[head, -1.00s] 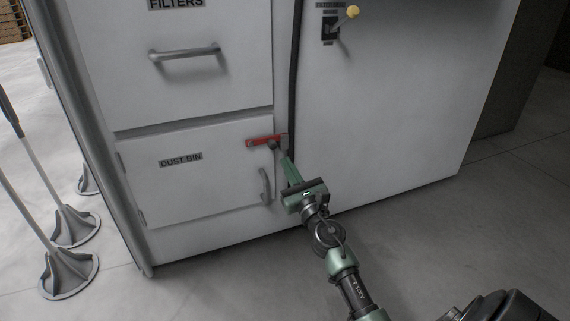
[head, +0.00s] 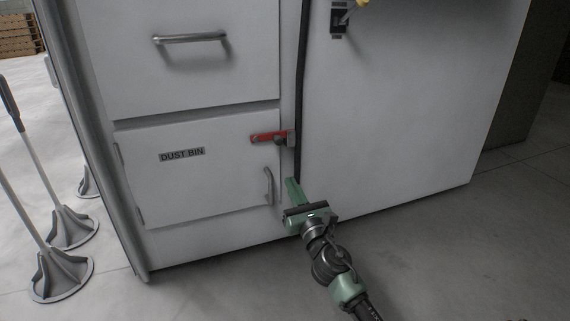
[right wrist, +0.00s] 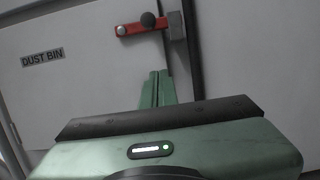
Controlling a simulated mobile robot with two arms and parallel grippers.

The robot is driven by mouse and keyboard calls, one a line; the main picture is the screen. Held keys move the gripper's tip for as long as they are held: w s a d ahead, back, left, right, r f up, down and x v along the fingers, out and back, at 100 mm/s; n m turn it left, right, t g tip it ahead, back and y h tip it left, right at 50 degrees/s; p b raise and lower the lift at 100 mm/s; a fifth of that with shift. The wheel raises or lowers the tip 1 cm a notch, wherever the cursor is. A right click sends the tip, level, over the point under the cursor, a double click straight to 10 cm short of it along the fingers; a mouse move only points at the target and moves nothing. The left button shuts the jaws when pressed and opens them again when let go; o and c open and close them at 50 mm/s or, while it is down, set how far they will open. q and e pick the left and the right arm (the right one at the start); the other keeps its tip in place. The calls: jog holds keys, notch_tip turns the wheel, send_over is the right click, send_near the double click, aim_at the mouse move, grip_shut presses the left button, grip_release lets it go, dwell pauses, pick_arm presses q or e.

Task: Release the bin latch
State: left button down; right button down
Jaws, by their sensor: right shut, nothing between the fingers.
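The bin latch is a red bar (head: 264,137) with a dark knob and a grey bracket at its right end. It lies roughly level across the right edge of the DUST BIN door (head: 200,190), which is closed. The latch also shows in the right wrist view (right wrist: 132,28), above my fingers. My right gripper (head: 291,181) is shut and empty, below the latch and to the right of the door handle (head: 268,187). Its fingertips (right wrist: 157,74) are apart from the latch. My left gripper is not in view.
A filter drawer with a bar handle (head: 190,38) is above the bin door. A black seam strip (head: 301,90) runs down right of the latch. A switch with a yellow knob (head: 362,3) is at the top. Grey-based stands (head: 62,275) are on the left floor.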

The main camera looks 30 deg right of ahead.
aim_at(276, 152)
jog(key=x, duration=1)
jog(key=shift+r, duration=0.2)
jog(key=r+p, duration=0.3)
jog(key=shift+s+r, duration=0.25)
jog(key=shift+r, duration=0.05)
jog(key=shift+a+p, duration=0.1)
jog(key=shift+p, duration=0.25)
